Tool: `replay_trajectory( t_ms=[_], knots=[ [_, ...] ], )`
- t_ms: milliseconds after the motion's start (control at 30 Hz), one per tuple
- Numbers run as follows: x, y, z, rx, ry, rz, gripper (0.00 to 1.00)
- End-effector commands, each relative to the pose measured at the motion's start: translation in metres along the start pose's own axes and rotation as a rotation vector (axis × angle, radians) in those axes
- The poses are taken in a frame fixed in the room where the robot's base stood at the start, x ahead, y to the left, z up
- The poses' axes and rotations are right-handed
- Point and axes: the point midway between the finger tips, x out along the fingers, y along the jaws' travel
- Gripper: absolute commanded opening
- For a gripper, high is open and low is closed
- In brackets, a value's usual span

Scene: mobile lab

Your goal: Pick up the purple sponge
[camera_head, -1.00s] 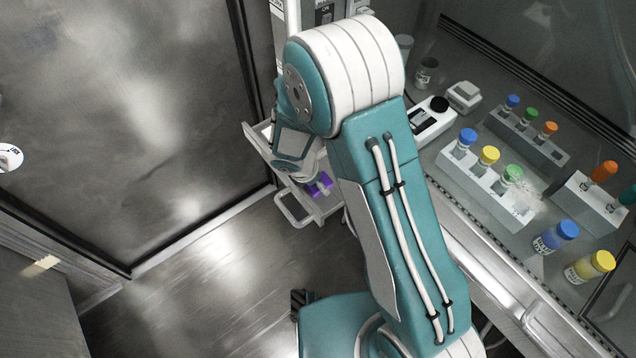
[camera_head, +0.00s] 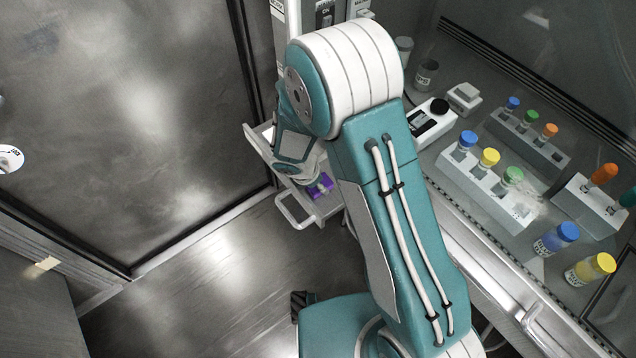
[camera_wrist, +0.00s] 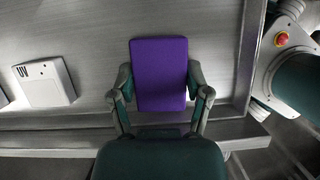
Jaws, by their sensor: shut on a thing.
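The purple sponge (camera_wrist: 160,72) is a flat rectangular block in the upper middle of the wrist view. My gripper (camera_wrist: 159,84) has one finger against each long side of it and is shut on it. The metal drawer floor (camera_wrist: 100,40) lies behind the sponge; I cannot tell whether the two touch. In the head view the sponge (camera_head: 320,187) shows as a small purple patch within the open drawer (camera_head: 297,207). There my gripper is mostly hidden by my arm.
A white box marked UV (camera_wrist: 45,82) lies in the drawer, left of the sponge. The drawer's walls surround the sponge. On the bench at right stand tube racks (camera_head: 487,182) with coloured caps, loose bottles (camera_head: 556,238) and a small white device (camera_head: 432,122). The floor at left is clear.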

Motion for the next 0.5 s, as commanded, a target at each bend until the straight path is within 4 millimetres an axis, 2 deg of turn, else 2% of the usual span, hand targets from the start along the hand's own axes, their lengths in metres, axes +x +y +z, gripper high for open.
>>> replay_trajectory(
  t_ms=[233, 500],
  knots=[
    [-0.029, 0.001, 0.011, 0.002, 0.000, 0.005, 0.29],
    [-0.073, -0.010, -0.003, -0.001, -0.001, 0.006, 0.29]
  ],
)
